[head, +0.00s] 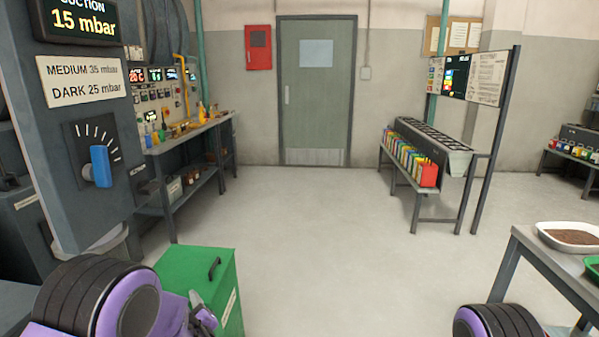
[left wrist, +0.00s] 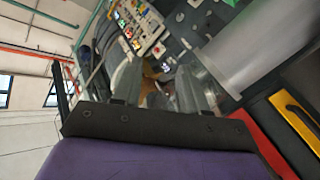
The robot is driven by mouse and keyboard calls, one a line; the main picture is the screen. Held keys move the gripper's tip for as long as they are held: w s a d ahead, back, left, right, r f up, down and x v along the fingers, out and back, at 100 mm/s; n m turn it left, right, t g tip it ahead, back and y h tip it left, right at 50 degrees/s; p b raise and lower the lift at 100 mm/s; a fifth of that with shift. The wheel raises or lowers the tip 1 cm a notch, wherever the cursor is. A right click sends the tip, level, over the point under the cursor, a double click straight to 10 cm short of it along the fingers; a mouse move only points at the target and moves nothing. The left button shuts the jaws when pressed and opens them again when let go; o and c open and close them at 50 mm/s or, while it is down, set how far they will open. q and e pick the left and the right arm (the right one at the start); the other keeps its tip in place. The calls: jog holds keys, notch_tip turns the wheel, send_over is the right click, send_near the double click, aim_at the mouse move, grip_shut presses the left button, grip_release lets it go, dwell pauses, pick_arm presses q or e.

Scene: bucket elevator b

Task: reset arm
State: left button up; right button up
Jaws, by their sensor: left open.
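My left arm comes in at the lower left of the head view, in purple and black. Its gripper (head: 197,303) shows only in small part there, in front of a green box with a black handle (head: 205,282). In the left wrist view the two fingers of the left gripper (left wrist: 157,82) stand apart, with nothing visible held between them. My right arm shows only as a black and purple piece at the bottom right of the head view; its gripper is out of view.
A grey panel with a blue knob (head: 101,167) stands close on the left, reading 15 mbar. A control bench (head: 190,135) is behind it. A rack with colored containers (head: 411,160) stands right of center. A table with a white tray (head: 566,246) is at right. The middle floor is clear.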

pick_arm(q)
jog(key=s+a+f+m+g+h, duration=0.1)
jog(key=s+f+m+g+h, duration=0.25)
jog(key=s+f, duration=0.8)
jog(key=s+f+m+g+h, duration=0.1)
jog(key=s+f+g, duration=0.3)
jog(key=s, duration=1)
jog(key=s+a+f+m+g+h, duration=0.1)
jog(key=s+f+g, duration=0.2)
jog(key=s+f, duration=0.4)
jog(key=s, duration=0.7)
jog(key=shift+s+a+f+g, duration=0.2)
jog(key=shift+s+f+g, duration=0.05)
jog(key=shift+f+g, duration=0.1)
jog(key=shift+m, duration=0.25)
